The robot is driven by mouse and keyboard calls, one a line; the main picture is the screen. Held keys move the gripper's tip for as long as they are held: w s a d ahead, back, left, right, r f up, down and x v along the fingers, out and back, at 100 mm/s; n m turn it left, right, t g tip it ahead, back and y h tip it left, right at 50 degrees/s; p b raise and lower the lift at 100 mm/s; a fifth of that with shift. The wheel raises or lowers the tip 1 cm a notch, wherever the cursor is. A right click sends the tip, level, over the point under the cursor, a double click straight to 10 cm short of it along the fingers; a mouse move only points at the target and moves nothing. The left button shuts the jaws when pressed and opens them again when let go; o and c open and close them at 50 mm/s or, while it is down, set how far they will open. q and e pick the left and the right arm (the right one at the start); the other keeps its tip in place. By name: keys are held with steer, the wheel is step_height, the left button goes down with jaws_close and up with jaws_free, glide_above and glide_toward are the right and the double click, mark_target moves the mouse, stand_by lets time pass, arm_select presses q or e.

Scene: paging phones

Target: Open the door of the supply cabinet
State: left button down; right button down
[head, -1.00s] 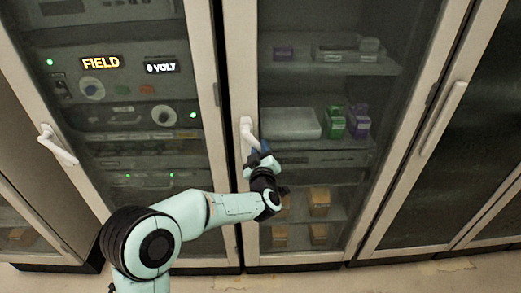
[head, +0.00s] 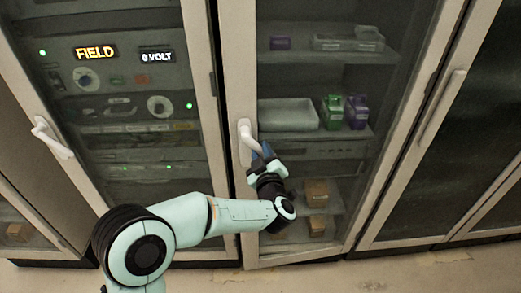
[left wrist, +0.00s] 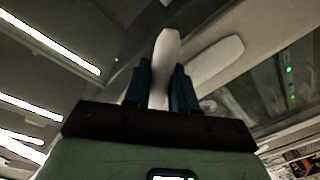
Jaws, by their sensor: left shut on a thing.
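The supply cabinet has a glass door with a pale frame (head: 238,60). Its white handle (head: 246,131) is on the door's left side. Behind the glass are shelves with a white tray, green and purple containers and brown boxes. My left gripper (head: 263,153) is shut on the lower part of the handle. In the left wrist view the handle (left wrist: 165,48) stands between the blue fingers of my left gripper (left wrist: 161,88). The door appears slightly ajar at its left edge. My right gripper is not in view.
A cabinet with lit panels reading FIELD (head: 96,53) and its own white handle (head: 52,138) stands close on the left. Another dark glass cabinet (head: 440,150) stands on the right. A strip of pale floor (head: 400,270) is clear in front.

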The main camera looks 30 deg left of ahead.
arm_select(q)
steer(key=shift+n+g+y, duration=0.6)
steer(key=shift+y, duration=0.2)
steer(key=shift+b+v, duration=0.6)
steer(key=shift+v, duration=2.25)
steer(key=shift+w+r, duration=0.1)
steer(key=shift+n+g+y, duration=0.6)
steer(key=shift+g, duration=0.1)
steer(key=shift+b+v, duration=0.55)
steer(key=shift+v, duration=2.3)
steer(key=shift+w+d, duration=0.1)
steer(key=shift+w, duration=0.05)
steer(key=shift+n+g+y, duration=0.6)
steer(key=shift+n+g, duration=0.1)
steer(key=shift+g, duration=0.2)
steer(key=shift+b+v, duration=0.4)
steer(key=shift+v, duration=2.45)
